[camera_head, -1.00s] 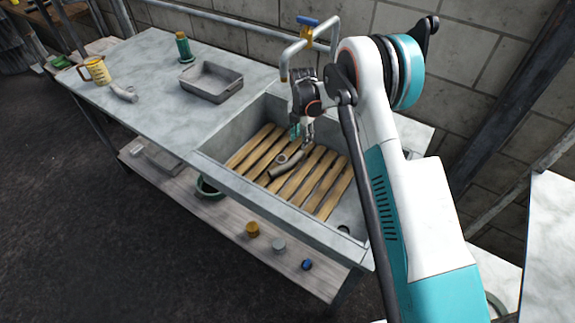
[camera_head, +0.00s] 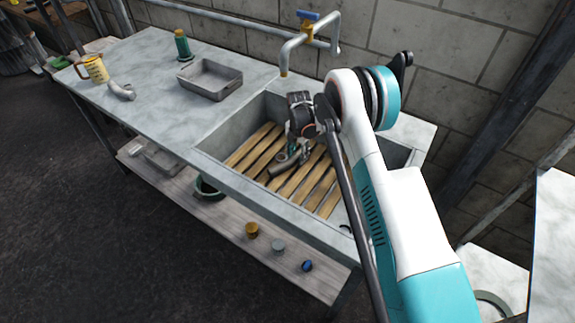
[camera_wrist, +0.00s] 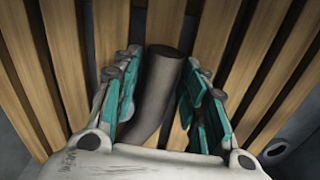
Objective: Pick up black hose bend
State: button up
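The black hose bend (camera_head: 278,168) lies on the wooden slats in the sink, partly hidden by my gripper in the head view. In the wrist view the dark grey bend (camera_wrist: 160,88) stands between my two teal-padded fingers, its lower part hidden by my gripper's body. My gripper (camera_wrist: 157,85) is open around the bend, with a gap at the left finger and a narrow one at the right. In the head view my gripper (camera_head: 297,153) is down in the sink at the bend.
The sink's slats (camera_head: 312,190) lie below, and the sink walls (camera_head: 225,165) surround my gripper. A tap (camera_head: 303,42) stands behind. On the counter are a grey tray (camera_head: 210,82), a light grey bend (camera_head: 122,91), a green bottle (camera_head: 182,44) and a yellow mug (camera_head: 93,69).

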grip_shut()
jog(key=shift+r, duration=0.15)
jog(key=shift+s+d+r+p, duration=0.15)
jog(key=shift+d+r+p, duration=0.05)
jog(key=shift+r+p, duration=0.3)
jog(key=r, duration=0.2)
jog(key=r+p, duration=0.1)
jog(key=r, duration=0.1)
jog(key=r+p, duration=0.1)
jog(key=r, duration=0.1)
jog(key=shift+s+d, duration=0.15)
jog(key=shift+d, duration=0.15)
jog(key=s+d+p, duration=0.1)
jog(key=s+d, duration=0.4)
jog(key=d, duration=0.3)
jog(key=s+d+p, duration=0.2)
jog(key=s+d, duration=0.3)
jog(key=d, duration=0.2)
jog(key=shift+s+d, duration=0.25)
jog(key=shift+d, duration=0.1)
jog(key=shift+f, duration=0.1)
